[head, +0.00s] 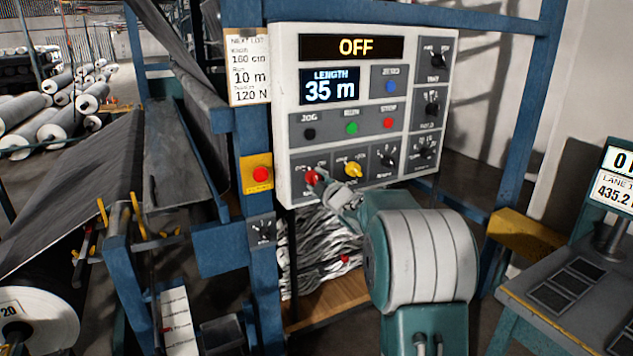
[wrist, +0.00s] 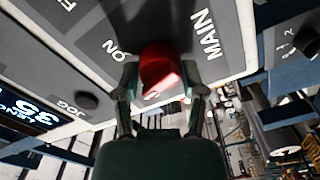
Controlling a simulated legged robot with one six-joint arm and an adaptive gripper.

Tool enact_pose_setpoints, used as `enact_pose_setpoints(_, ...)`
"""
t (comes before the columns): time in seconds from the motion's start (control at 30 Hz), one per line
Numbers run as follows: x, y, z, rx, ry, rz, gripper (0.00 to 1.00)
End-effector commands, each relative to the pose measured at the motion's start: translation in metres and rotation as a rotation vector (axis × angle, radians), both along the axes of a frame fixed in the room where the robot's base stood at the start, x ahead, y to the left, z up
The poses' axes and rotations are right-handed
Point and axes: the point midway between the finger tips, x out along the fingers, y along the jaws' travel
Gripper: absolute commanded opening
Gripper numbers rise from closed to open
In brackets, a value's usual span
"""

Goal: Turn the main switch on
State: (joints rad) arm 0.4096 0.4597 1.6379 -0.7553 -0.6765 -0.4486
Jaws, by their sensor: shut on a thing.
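The main switch is a red rotary knob (wrist: 158,68) in the wrist view, with the labels MAIN and ON beside it on the grey panel. In the head view the red knob (head: 312,177) is at the lower left of the white control panel (head: 285,95). My gripper (wrist: 160,95) has its two fingers on either side of the red knob and is shut on it. In the head view my gripper (head: 325,185) reaches the knob from the lower right and partly covers it. The panel's top display (head: 350,47) reads OFF.
A yellow knob (head: 353,170) sits just right of the red one, with black knobs (head: 388,158) further right. A red emergency button (head: 261,174) on a yellow plate is on the blue post to the left. Green, red, black and blue buttons sit above.

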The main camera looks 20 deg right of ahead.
Motion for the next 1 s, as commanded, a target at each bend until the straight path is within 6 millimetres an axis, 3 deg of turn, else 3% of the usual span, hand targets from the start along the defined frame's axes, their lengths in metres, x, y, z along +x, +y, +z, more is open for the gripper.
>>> enact_pose_setpoints(1.0, 0.0002, 0.0007, -0.0064, 0.918, 0.043, -0.003, 0.06)
